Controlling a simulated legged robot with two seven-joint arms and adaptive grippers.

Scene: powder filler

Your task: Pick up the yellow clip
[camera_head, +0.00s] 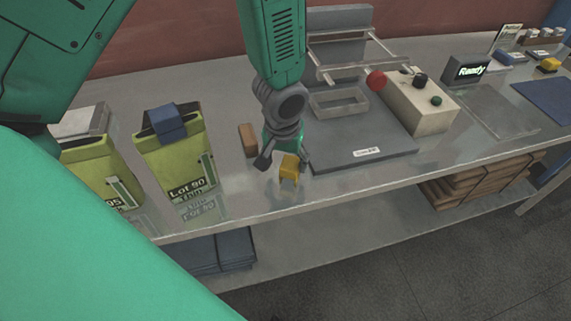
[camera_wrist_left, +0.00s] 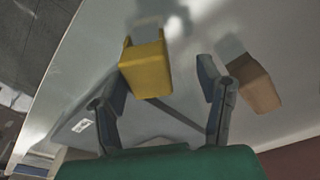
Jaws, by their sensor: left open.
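The yellow clip (camera_head: 289,168) stands on the grey table near its front edge, just left of the grey machine base. My left gripper (camera_head: 283,160) hangs over it, coming down from above, with its fingers spread. In the left wrist view the yellow clip (camera_wrist_left: 146,67) lies ahead of the two open fingertips (camera_wrist_left: 160,88), towards the left finger. I cannot tell from these views whether a finger touches it. Nothing is held. My right gripper does not show.
A brown block (camera_head: 248,139) stands close to the left gripper, also in the wrist view (camera_wrist_left: 255,84). Green bags (camera_head: 172,150) stand at the left, one with a blue clip (camera_head: 167,123). The machine base (camera_head: 360,150) and control box (camera_head: 422,102) are at right.

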